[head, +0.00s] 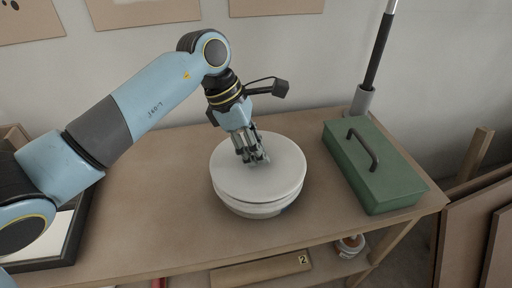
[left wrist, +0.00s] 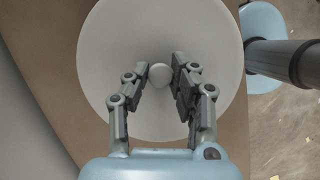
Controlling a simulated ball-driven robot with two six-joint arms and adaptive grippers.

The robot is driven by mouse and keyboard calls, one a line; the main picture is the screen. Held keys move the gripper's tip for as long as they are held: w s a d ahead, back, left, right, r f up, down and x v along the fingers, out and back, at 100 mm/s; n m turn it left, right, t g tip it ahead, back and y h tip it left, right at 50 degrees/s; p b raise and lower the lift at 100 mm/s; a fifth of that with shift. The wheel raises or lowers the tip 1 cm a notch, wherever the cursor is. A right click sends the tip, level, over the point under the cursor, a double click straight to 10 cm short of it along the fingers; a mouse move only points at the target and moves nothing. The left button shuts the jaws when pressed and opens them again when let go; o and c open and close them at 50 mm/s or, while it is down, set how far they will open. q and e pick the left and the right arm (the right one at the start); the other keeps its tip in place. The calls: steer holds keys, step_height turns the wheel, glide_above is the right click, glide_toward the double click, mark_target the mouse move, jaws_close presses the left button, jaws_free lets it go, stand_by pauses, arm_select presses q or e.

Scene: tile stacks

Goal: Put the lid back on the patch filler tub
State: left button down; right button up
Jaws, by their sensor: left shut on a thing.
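The patch filler tub (head: 256,210) stands on the table, a white round tub with only its side showing. Its white round lid (head: 285,176) covers the top; whether it is fully seated or slightly raised I cannot tell. My left gripper (head: 257,161) is at the middle of the lid, pointing down. In the left wrist view the lid (left wrist: 120,50) fills the middle, with a small round knob (left wrist: 160,76) between the fingertips of my left gripper (left wrist: 164,76). The gripper is shut on the knob. My right gripper is not in view.
A green toolbox (head: 372,172) with a dark handle stands on the table's right end. A grey-based pole (head: 363,101) rises behind it. A dark-edged tray (head: 72,236) lies at the left. The wooden table (head: 150,215) is clear around the tub.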

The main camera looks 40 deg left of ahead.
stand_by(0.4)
arm_select(q)
steer(key=c, duration=0.5)
jaws_free()
steer(key=shift+c, duration=0.2)
steer(key=shift+r, duration=0.1)
steer(key=shift+r+p, duration=2.3)
steer(key=shift+r, duration=1.15)
steer(key=shift+c, duration=0.4)
jaws_close()
